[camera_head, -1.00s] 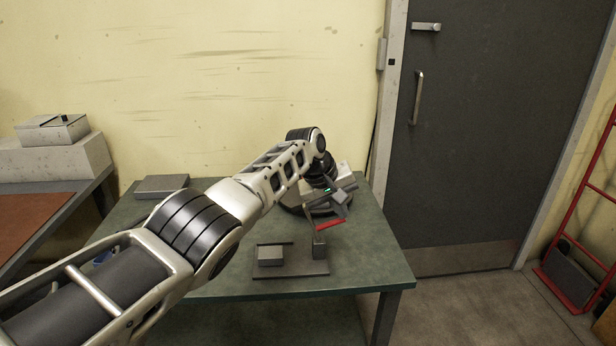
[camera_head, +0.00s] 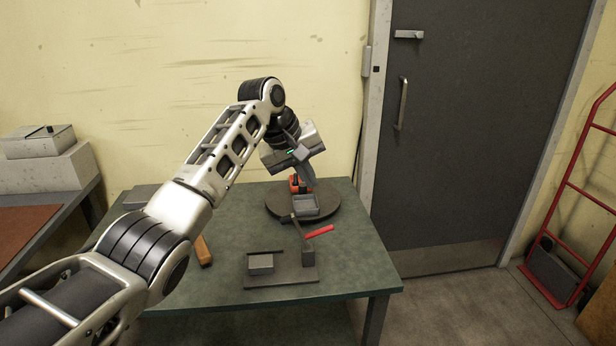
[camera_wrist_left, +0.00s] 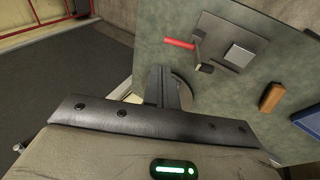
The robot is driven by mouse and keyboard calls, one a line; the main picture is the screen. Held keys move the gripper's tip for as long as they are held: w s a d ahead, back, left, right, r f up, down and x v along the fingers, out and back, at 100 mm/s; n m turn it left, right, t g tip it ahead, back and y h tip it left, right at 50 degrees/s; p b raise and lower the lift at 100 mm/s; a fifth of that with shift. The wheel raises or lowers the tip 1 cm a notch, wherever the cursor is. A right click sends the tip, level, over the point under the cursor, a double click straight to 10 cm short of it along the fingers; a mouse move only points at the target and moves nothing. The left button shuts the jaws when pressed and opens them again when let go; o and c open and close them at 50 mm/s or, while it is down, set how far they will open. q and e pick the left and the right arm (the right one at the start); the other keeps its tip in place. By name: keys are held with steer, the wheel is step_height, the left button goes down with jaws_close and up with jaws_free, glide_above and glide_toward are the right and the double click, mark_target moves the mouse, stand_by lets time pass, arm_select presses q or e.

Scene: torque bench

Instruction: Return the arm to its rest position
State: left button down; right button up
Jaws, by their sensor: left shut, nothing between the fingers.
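My left arm comes in from the left in the head view and bends down over the green bench (camera_head: 230,285). Its left gripper (camera_head: 308,178) points down above the round dark turntable (camera_head: 335,208). The fingers are shut with nothing between them, and they also show in the wrist view (camera_wrist_left: 168,88). An orange and grey part (camera_head: 305,205) stands on the turntable, partly behind the gripper in the head view. I cannot tell whether the fingertips clear it. My right gripper is not in view.
A dark plate (camera_head: 285,279) in front holds a grey block (camera_head: 261,264) and a post with a red-handled tool (camera_head: 319,231). A wooden block (camera_head: 203,251) lies by the arm. A blue item (camera_wrist_left: 308,118) shows in the wrist view. A red hand truck (camera_head: 575,215) stands right.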

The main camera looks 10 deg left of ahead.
arm_select(q)
steer(key=s+a+f+m+y, duration=0.1)
steer(key=s+f+m, duration=0.1)
steer(key=s+f, duration=0.8)
steer(key=s+a+f+m, duration=0.1)
steer(key=s+f, duration=0.6)
steer(key=f, duration=0.5)
steer(key=s+a+m+y, duration=0.1)
steer(key=s+a, duration=0.3)
steer(key=s, duration=0.8)
steer(key=s+a+m+y, duration=0.2)
steer(key=s+a, duration=0.2)
steer(key=s, duration=0.8)
steer(key=w+d+f+t+h, duration=0.2)
steer(key=w+d+f+t, duration=0.2)
steer(key=f, duration=0.5)
steer(key=shift+w+d+f+t+h, duration=0.3)
steer(key=shift+w+t, duration=0.4)
steer(key=shift+t, duration=0.5)
